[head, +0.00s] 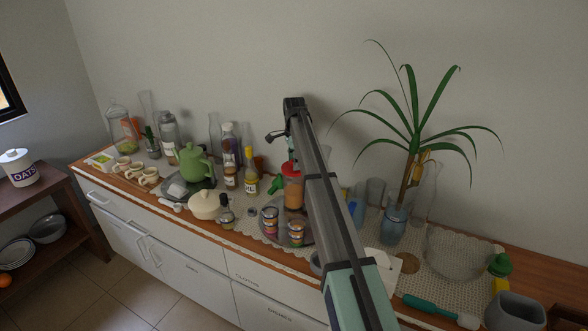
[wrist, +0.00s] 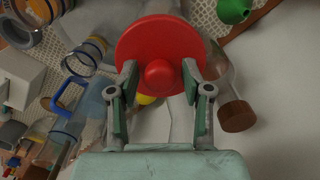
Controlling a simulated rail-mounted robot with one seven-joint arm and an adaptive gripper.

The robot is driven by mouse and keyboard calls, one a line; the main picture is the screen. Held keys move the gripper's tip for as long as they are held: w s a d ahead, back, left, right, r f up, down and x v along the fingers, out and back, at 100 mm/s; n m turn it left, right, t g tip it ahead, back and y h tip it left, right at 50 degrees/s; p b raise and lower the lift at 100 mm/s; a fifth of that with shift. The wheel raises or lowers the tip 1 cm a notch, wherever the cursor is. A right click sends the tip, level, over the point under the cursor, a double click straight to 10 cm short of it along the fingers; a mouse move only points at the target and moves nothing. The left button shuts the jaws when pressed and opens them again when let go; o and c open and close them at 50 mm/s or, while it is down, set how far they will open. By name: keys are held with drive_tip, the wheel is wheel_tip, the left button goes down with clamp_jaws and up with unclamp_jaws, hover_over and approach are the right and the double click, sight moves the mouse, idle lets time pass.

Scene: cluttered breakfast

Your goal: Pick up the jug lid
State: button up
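The jug lid is a red disc with a round knob. It fills the upper middle of the wrist view (wrist: 160,35), and part of it shows in the head view (head: 289,168) on top of a clear jug (head: 293,192) with orange-brown contents, beside my arm. My gripper (wrist: 160,70) is open, its two fingers over the left and right sides of the lid with the knob between them. The fingers look apart from the knob; I cannot tell how far above the lid they are.
A green funnel (wrist: 234,10) is at upper right. Clear glassware (wrist: 88,55) and a blue-handled item (wrist: 68,110) crowd the left. In the head view several tins stand on a tray (head: 271,235) near the jug.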

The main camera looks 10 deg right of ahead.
clamp_jaws()
drive_tip(key=shift+r, duration=0.2)
wheel_tip(320, 180, up, 20)
drive_tip(key=b, duration=0.4)
drive_tip(key=shift+f+b, duration=0.15)
drive_tip(key=shift+b, duration=0.25)
